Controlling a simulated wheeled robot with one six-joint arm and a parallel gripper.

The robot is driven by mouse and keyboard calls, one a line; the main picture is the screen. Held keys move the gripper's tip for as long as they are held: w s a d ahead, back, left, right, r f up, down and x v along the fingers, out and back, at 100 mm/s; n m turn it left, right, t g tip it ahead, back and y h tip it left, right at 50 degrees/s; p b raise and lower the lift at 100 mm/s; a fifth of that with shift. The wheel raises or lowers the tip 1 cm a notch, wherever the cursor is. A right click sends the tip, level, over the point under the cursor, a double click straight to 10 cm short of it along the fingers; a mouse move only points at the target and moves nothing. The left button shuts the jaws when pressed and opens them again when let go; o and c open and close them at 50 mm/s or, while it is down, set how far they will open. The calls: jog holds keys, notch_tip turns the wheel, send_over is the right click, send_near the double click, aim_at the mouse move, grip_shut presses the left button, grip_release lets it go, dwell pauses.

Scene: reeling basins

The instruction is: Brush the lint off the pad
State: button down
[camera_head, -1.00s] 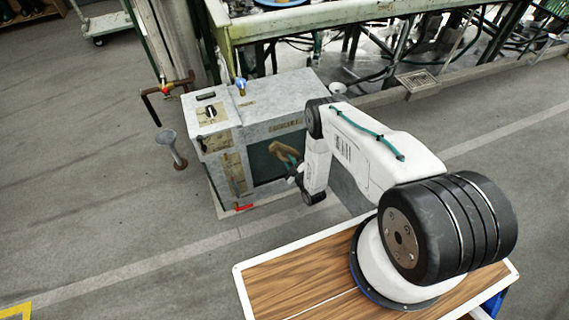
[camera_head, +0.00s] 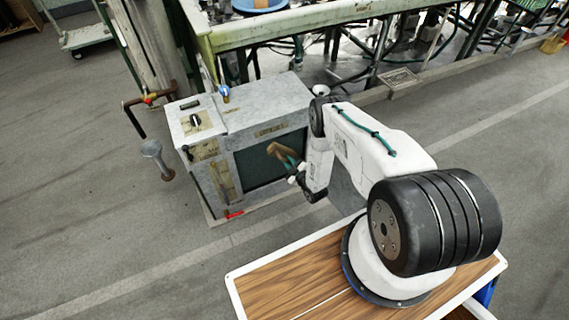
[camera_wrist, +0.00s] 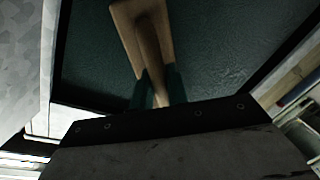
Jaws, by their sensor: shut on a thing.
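The pad (camera_head: 252,171) is a dark green panel set in the front of a grey metal cabinet. It also shows in the wrist view (camera_wrist: 225,50), filling much of the picture. My gripper (camera_head: 291,164) is in front of the right part of the pad, shut on a light wooden brush (camera_head: 275,151). In the wrist view the brush (camera_wrist: 142,25) points away from me, between the two green fingers of my gripper (camera_wrist: 157,88). Its head overlaps the pad; I cannot tell whether it touches. No lint can be made out clearly.
The grey cabinet (camera_head: 262,100) has a knob panel on top and a red lever (camera_head: 234,214) low at the front. A metal funnel-topped post (camera_head: 156,160) stands to its left. A long green bench (camera_head: 300,22) runs behind. Open floor lies to the left.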

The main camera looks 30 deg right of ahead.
jog(key=shift+w+d, duration=0.1)
jog(key=shift+d, duration=0.65)
jog(key=s, duration=0.6)
jog(key=shift+s, duration=0.1)
jog(key=s, duration=0.3)
dwell(0.3)
